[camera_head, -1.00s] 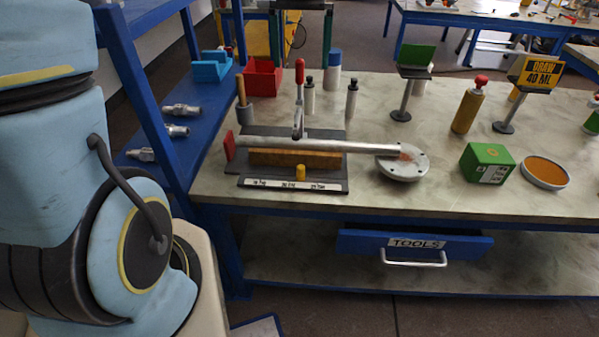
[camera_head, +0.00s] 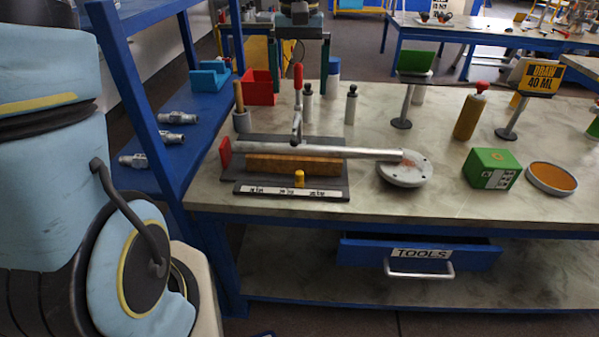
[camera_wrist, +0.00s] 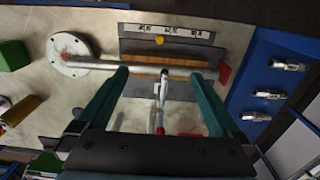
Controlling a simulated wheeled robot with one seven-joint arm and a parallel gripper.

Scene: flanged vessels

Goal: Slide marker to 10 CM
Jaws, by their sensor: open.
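The yellow marker (camera_head: 299,178) stands at the front of a dark fixture plate, just behind a white label strip (camera_head: 290,192). Three labels show on the strip, too small to read surely. The marker sits between the middle and right labels in the head view. In the wrist view the marker (camera_wrist: 159,40) and strip (camera_wrist: 165,33) are at the top. My gripper (camera_head: 301,92) hangs behind the fixture, its green fingers wide apart and empty. In the wrist view my gripper (camera_wrist: 160,75) has its fingertips overlapping the pipe area, apart from the marker.
A metal pipe (camera_head: 330,149) with a round flange (camera_head: 405,172) lies over a wooden block (camera_head: 295,164). A red-handled clamp (camera_head: 298,95) rises in the middle. A red bin (camera_head: 260,87) and bottles stand behind. A green box (camera_head: 490,167) is at right.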

